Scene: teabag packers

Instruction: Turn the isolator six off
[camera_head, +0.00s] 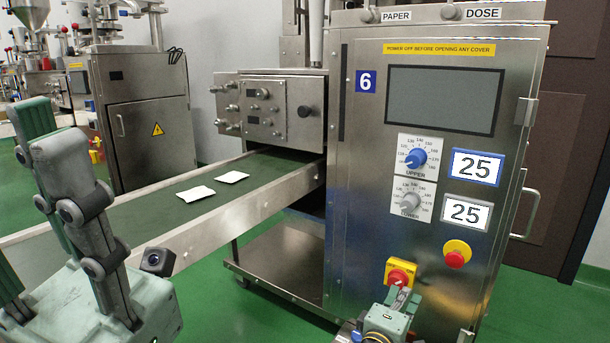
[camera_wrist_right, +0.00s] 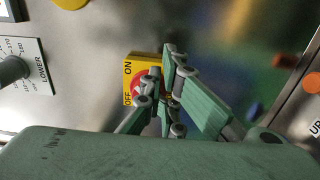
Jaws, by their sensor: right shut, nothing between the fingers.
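Isolator six is a yellow plate with a red rotary knob (camera_head: 399,273), low on the front of the steel machine marked 6 (camera_head: 367,81). In the right wrist view the isolator (camera_wrist_right: 131,66) shows ON and OFF lettering, and the fingers partly hide its knob. My right gripper (camera_head: 401,297) is shut and empty, its fingertips right in front of the isolator; I cannot tell whether they touch the knob. It also shows in the right wrist view (camera_wrist_right: 163,75). My left gripper (camera_head: 50,145) points up at the left foreground, away from the machine; its opening is unclear.
A red emergency button on yellow (camera_head: 456,253) sits right of and above the isolator. The UPPER dial (camera_head: 415,159) and LOWER dial (camera_head: 410,202) are higher up. A conveyor (camera_head: 150,212) with two white packets runs in from the left. Green floor (camera_head: 270,325) is free below it.

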